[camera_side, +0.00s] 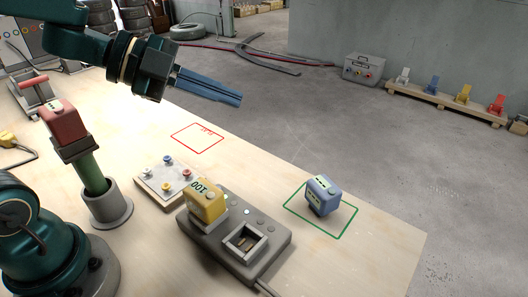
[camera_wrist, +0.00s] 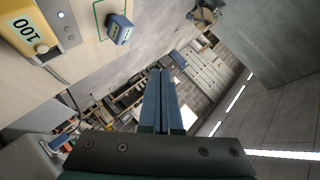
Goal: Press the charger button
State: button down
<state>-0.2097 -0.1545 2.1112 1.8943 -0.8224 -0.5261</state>
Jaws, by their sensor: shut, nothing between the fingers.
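The grey charger (camera_side: 220,243) sits on the table. A yellow battery (camera_side: 205,203) marked 100 stands in one of its bays; the other bay (camera_side: 244,243) is empty. Small round buttons or lights (camera_side: 247,212) line the charger's far edge; I cannot tell which is the button. In the wrist view the yellow battery (camera_wrist: 22,32) and part of the charger (camera_wrist: 62,28) show at the upper left. My gripper (camera_side: 240,99) is shut and empty, high above the table's far edge, clear of the charger. Its closed fingers (camera_wrist: 160,75) also show in the wrist view.
A blue battery (camera_side: 322,194) stands in a green outline right of the charger. A red outline (camera_side: 197,138) is empty. A panel with coloured knobs (camera_side: 152,184) lies left of the charger. A red battery (camera_side: 64,121) tops a green handle in a grey holder (camera_side: 108,208).

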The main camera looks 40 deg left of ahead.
jog(key=s+a+f+g, duration=0.2)
jog(key=a+f+g, duration=0.1)
jog(key=f, duration=0.4)
jog(key=shift+s+a+f+m+g+y, duration=0.15)
jog(key=shift+s+a+m+g+y, duration=0.15)
jog(key=shift+a+m+g, duration=0.15)
jog(key=shift+d+f, duration=0.1)
jog(key=shift+f, duration=4.3)
jog(key=shift+f, duration=0.15)
jog(key=shift+f, duration=0.25)
